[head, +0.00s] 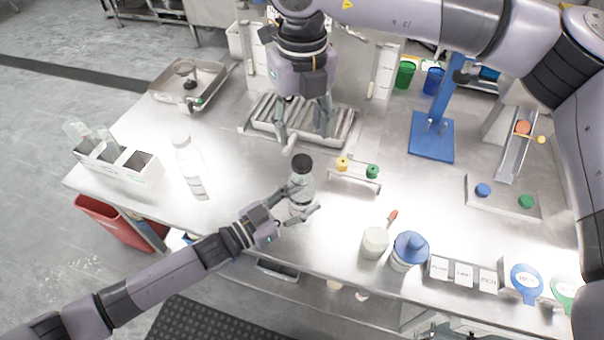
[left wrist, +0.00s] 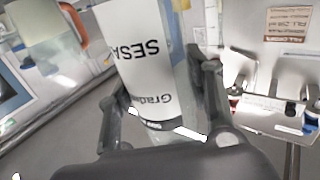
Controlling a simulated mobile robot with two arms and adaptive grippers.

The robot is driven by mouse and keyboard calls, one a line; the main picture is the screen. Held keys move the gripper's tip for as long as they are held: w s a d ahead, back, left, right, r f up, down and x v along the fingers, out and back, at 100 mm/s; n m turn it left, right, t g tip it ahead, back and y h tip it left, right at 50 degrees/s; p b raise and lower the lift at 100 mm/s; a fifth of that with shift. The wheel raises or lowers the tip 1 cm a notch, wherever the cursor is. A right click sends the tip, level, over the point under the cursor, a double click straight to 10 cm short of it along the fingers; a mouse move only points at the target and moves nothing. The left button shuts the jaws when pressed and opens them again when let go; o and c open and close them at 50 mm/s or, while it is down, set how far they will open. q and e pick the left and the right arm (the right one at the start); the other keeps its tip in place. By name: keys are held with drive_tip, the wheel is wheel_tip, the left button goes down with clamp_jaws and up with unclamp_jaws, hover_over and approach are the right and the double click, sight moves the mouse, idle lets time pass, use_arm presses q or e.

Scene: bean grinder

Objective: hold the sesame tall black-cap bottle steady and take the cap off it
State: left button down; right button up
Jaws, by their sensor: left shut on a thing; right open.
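The sesame tall black-cap bottle (head: 301,188) stands upright on the metal counter, its black cap (head: 303,163) on top. In the left wrist view the bottle (left wrist: 150,65) shows a white label with part of the word SESAME. My left gripper (head: 299,203) is shut on the bottle's body from the left front, fingers on both sides. My right gripper (head: 305,140) points down from above, open and empty, behind and above the cap. Its fingers are apart and do not appear to touch the cap. The cap is outside the left wrist view.
A small rack with yellow and green knobs (head: 356,172) stands close right of the bottle. A clear white-capped bottle (head: 188,165) is to the left. A pale jar (head: 375,242) and a blue-lidded jar (head: 409,251) stand front right. A slatted tray (head: 257,124) lies behind.

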sight(302, 161)
drive_tip(key=m, duration=0.4)
drive_tip(key=shift+m, duration=0.4)
drive_tip(key=m, duration=1.2)
drive_tip(key=shift+f+m, duration=0.3)
drive_tip(key=shift+f, duration=0.25)
wheel_tip(302, 161, down, 7)
drive_tip(key=shift+r, duration=0.1)
